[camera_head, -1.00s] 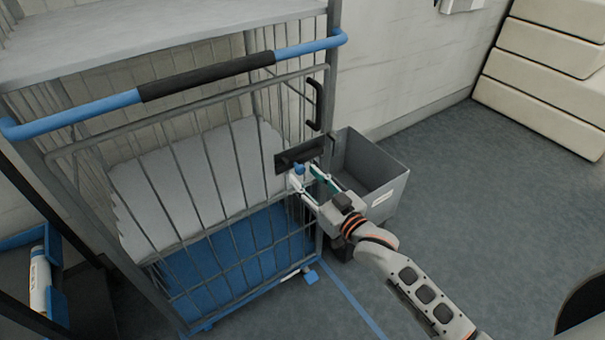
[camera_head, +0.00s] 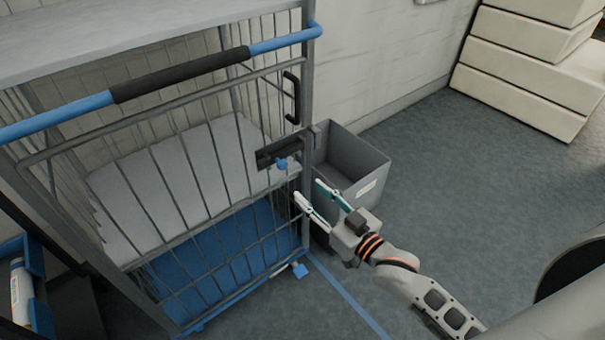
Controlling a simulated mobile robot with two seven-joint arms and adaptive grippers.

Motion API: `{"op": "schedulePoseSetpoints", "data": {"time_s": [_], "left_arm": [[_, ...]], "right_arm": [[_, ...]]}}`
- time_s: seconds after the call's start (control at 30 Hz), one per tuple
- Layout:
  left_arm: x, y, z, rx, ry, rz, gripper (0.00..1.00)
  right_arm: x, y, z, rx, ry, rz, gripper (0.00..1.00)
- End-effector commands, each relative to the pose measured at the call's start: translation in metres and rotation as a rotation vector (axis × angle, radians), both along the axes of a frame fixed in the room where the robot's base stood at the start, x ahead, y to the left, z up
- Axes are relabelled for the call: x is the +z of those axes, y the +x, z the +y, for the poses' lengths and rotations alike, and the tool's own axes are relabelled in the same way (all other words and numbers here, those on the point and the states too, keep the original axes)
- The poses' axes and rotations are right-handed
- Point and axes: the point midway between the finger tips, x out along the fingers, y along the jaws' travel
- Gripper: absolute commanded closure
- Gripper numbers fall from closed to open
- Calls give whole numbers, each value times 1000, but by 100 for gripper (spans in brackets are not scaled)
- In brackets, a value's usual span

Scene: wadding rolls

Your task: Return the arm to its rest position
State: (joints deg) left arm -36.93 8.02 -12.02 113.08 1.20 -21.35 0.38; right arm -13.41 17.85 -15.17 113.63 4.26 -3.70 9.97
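My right gripper (camera_head: 308,193) is in the camera_head view, just in front of the cage trolley's right edge. Its two fingers are apart with nothing between them. The latch (camera_head: 278,153) with its blue knob on the trolley door is up and to the left of the fingertips, clear of them. The trolley (camera_head: 150,225) has grey bars, and its barred door stands against the frame. My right arm comes in from the lower right. My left gripper is out of view.
A grey open bin (camera_head: 361,188) stands right behind the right gripper. White stacked blocks (camera_head: 527,71) stand at the upper right. The floor (camera_head: 460,190) to the right is clear.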

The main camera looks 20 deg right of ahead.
Motion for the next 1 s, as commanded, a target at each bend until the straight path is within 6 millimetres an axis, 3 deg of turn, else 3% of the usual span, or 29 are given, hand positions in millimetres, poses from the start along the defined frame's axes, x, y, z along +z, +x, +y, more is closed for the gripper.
{"op": "schedulePoseSetpoints", "data": {"time_s": [0.17,0.27,0.37,0.5,0.7,0.83,1.0], "left_arm": [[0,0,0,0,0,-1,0],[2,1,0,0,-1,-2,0],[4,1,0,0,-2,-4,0],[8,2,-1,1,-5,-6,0],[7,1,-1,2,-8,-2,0],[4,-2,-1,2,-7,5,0],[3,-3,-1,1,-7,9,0]], "right_arm": [[-2,-1,0,-1,-1,4,64],[-18,-10,0,-11,-17,42,64],[-56,-35,-1,-30,-63,128,64],[-122,-89,-3,-56,-150,292,64],[-188,-163,-7,-65,-260,482,64],[-206,-189,-8,-62,-295,541,64],[-210,-195,-8,-61,-305,555,64]]}}
